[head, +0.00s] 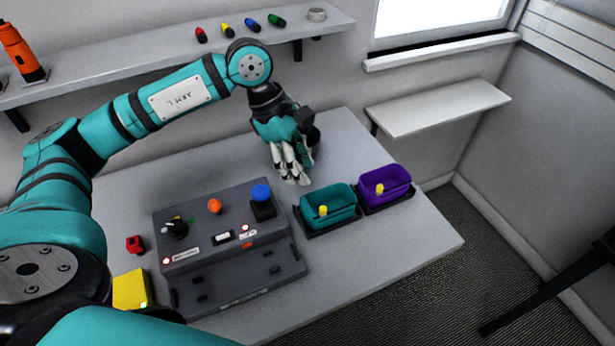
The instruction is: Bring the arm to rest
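My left arm, teal with black joints and marked "ARM L", reaches in from the left over the table. Its gripper (291,166) hangs fingers-down above the back part of the table, behind the blue button and the teal bin. The pale fingers look close together, but the angle does not show whether they are open or shut. No held object can be made out. My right gripper is not in view.
A grey control box (222,236) stands on the table (340,150). A teal bin (328,209) and a purple bin (385,188), each showing something yellow, stand right of it. A red part (135,244) and a yellow box (131,290) lie left. A wall shelf (140,60) runs behind.

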